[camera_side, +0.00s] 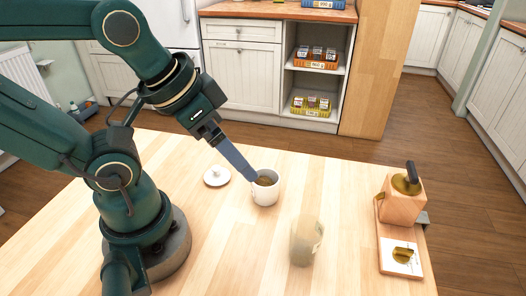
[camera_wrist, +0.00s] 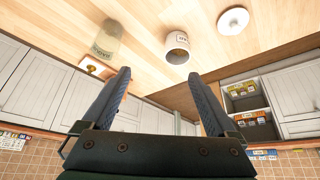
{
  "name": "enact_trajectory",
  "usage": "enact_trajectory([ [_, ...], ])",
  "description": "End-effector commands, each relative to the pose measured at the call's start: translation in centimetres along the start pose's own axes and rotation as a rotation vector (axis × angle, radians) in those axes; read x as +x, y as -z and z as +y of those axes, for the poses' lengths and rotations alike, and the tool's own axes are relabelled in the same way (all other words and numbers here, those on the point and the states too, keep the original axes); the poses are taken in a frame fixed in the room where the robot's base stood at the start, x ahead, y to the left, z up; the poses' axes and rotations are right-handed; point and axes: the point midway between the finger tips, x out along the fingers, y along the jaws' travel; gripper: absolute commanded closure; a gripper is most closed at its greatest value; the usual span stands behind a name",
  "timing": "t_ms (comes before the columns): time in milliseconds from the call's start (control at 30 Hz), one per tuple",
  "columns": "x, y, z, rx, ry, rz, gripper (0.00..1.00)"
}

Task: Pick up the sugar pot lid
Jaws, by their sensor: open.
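The white sugar pot lid (camera_side: 217,176) lies flat on the wooden table with its knob up, left of the white pot (camera_side: 264,192). The pot stands upright and open, with brownish contents. In the wrist view the lid (camera_wrist: 233,20) is at the top right, and the pot (camera_wrist: 177,52) is nearer the middle. My gripper (camera_side: 252,179) points down toward the pot's left rim in the side view; I cannot tell whether it touches it. In the wrist view my gripper (camera_wrist: 160,73) has its fingers wide apart with nothing between them. The lid is outside the fingers.
A translucent greenish jar (camera_side: 306,242) stands to the right of the pot, toward the front. A wooden block with a dark handle (camera_side: 404,200) and a white card with a gold piece (camera_side: 400,257) are at the table's right. Bare table (camera_side: 230,250) lies in front of the lid.

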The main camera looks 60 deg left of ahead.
Motion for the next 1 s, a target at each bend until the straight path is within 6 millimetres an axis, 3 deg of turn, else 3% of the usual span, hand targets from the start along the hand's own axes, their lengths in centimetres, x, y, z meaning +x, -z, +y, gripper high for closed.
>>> enact_trajectory([
  [133, 0.0, 0.0, 0.0, 0.000, 0.000, 0.000, 0.07],
  [200, 0.0, 0.0, 0.0, 0.000, 0.000, 0.000, 0.00],
  [433, 0.0, 0.0, 0.0, 0.006, 0.000, 0.000, 0.00],
  [600, -0.2, 0.9, -0.3, 0.128, 0.015, 0.005, 0.00],
  [767, 0.9, 2.2, -2.3, 0.203, 0.058, -0.090, 0.00],
  [1000, 4.4, 2.9, -7.1, 0.223, 0.087, -0.307, 0.00],
])
